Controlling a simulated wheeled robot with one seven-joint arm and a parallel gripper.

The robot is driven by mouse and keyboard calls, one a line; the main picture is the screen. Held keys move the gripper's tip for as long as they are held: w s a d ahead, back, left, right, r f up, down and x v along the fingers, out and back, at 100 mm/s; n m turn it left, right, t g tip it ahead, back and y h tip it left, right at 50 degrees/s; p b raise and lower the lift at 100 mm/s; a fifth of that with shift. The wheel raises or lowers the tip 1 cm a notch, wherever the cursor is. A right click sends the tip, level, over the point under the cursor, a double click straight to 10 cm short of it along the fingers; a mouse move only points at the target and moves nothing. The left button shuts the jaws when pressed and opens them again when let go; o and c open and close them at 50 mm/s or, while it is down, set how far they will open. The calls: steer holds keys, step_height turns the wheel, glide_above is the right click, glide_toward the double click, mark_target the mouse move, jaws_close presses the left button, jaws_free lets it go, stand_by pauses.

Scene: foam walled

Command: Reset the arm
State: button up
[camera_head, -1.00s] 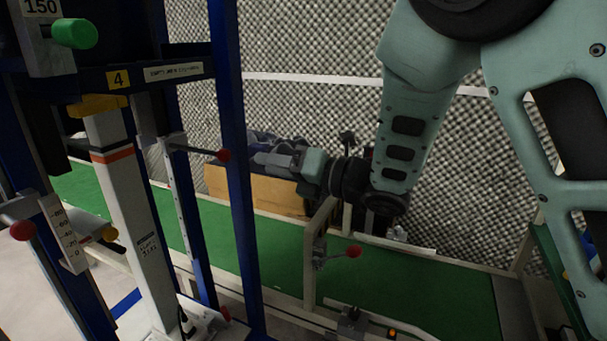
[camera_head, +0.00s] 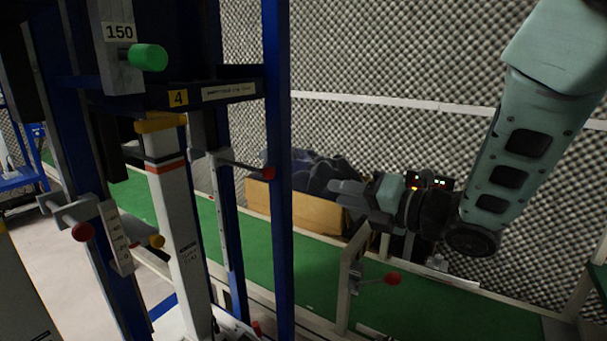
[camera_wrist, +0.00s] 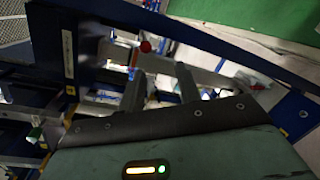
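My gripper (camera_head: 343,192) is in front of the cardboard box, at the end of my pale green arm, and points left in the head view. In the wrist view my gripper (camera_wrist: 160,82) shows two dark fingers spread apart with a gap between them. Nothing is held between them. Beyond the fingers are blue frame parts and a red knob (camera_wrist: 146,46).
A blue frame post (camera_head: 278,200) stands left of my gripper, with a red-knobbed lever (camera_head: 268,173) beside it. A cardboard box (camera_head: 317,213) with dark items stands on the green conveyor (camera_head: 315,272). Another red-knobbed lever (camera_head: 393,279) is below my arm. Foam wall (camera_head: 400,135) is behind.

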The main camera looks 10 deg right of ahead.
steer(key=s+m+g+h+p, duration=0.8)
steer(key=s+m+g+h, duration=0.3)
steer(key=s+m, duration=1.5)
steer(key=shift+s+d+f+g, duration=0.25)
steer(key=shift+s+d, duration=0.2)
steer(key=shift+s, duration=0.5)
